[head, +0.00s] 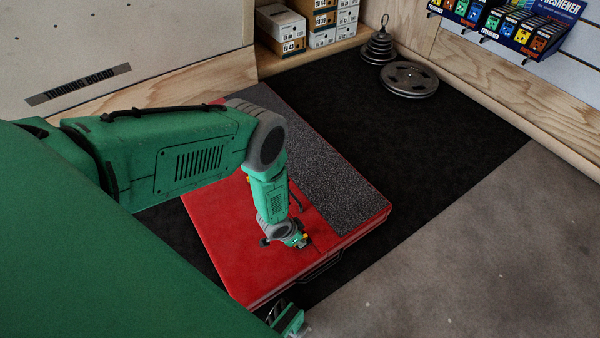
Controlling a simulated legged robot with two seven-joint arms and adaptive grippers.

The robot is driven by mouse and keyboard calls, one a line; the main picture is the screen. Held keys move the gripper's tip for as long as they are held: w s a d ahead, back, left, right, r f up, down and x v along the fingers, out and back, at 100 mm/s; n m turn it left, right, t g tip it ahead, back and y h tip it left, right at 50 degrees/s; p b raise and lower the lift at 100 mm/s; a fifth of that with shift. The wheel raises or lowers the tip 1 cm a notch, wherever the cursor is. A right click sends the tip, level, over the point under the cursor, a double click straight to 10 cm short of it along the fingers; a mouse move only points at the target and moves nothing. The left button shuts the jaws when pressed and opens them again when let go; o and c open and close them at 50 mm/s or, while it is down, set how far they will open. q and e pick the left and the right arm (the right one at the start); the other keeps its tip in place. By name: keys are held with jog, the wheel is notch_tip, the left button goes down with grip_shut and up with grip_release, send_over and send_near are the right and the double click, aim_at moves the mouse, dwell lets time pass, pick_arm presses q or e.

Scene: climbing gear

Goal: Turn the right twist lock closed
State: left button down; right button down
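A red folding crash pad (228,240) with a grey carpeted strip lies flat on the black mat. My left arm comes in from the left and reaches down over the pad. My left gripper (303,243) is at the pad's red top near the front edge, by the seam. Its fingers are too small and dark to tell if they are open or shut. No twist lock can be made out; the gripper may cover it. A black handle (322,267) is on the pad's front side. A green and dark part of mine, perhaps my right gripper (279,311), shows at the bottom edge.
Weight plates (409,80) and a stacked weight (379,47) stand on the black mat (470,120) at the back. Shoe boxes (282,31) line the back wall. An air freshener display (510,28) hangs at the upper right. The grey floor at right is clear.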

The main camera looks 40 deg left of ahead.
pick_arm(q)
jog(key=shift+w+d+r, duration=0.1)
jog(key=shift+w, duration=0.05)
jog(key=shift+m+h, duration=0.3)
jog(key=shift+m, duration=0.4)
jog(key=shift+m+h, duration=0.3)
jog(key=shift+m, duration=0.5)
jog(key=m+g, duration=0.1)
jog(key=m, duration=0.1)
jog(key=m+g+h, duration=0.1)
jog(key=m, duration=0.2)
jog(key=shift+w+d+m, duration=0.1)
jog(key=shift+m, duration=0.2)
jog(key=m+g, duration=0.1)
jog(key=m, duration=0.3)
jog(key=shift+m+g+h, duration=0.3)
jog(key=shift+g+h, duration=0.1)
jog(key=shift+d+m+g, duration=0.1)
jog(key=shift+m+g, duration=0.8)
jog(key=shift+m, duration=1.3)
jog(key=c, duration=1.6)
grip_release()
